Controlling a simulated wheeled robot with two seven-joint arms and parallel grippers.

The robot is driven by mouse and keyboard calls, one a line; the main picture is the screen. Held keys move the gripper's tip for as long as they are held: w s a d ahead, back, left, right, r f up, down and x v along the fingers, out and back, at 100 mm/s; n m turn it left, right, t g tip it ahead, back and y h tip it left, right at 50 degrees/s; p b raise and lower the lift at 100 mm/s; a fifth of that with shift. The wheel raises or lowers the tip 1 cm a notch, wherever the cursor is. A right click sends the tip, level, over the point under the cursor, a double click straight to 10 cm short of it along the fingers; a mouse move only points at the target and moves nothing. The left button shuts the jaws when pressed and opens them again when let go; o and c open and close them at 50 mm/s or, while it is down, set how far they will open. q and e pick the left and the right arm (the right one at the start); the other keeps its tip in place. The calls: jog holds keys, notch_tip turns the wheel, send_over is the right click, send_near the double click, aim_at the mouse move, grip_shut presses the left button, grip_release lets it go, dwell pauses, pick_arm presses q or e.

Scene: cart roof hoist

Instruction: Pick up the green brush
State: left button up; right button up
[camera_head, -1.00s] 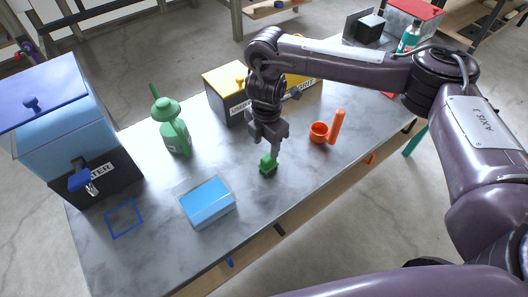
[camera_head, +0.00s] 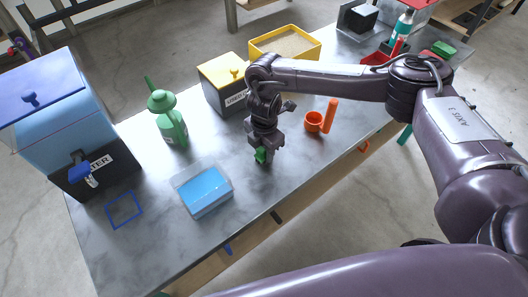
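The green brush (camera_head: 261,156) is a small green piece near the middle of the grey table (camera_head: 300,160), and only part of it shows. My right gripper (camera_head: 264,151) points down over it, with its fingers at the brush's sides. The gap between fingers and brush is too small to tell, so I cannot see whether they grip it. The brush appears to be at table level. My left gripper is out of view.
A yellow-lidded box (camera_head: 223,83) and a yellow-rimmed bin (camera_head: 255,50) are behind. The blue water box (camera_head: 65,120) is far left.

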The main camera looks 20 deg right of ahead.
jog(key=c, duration=0.5)
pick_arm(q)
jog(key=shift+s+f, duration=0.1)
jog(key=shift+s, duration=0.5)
pick_arm(e)
jog(key=shift+c, duration=0.3)
jog(key=shift+r, duration=0.15)
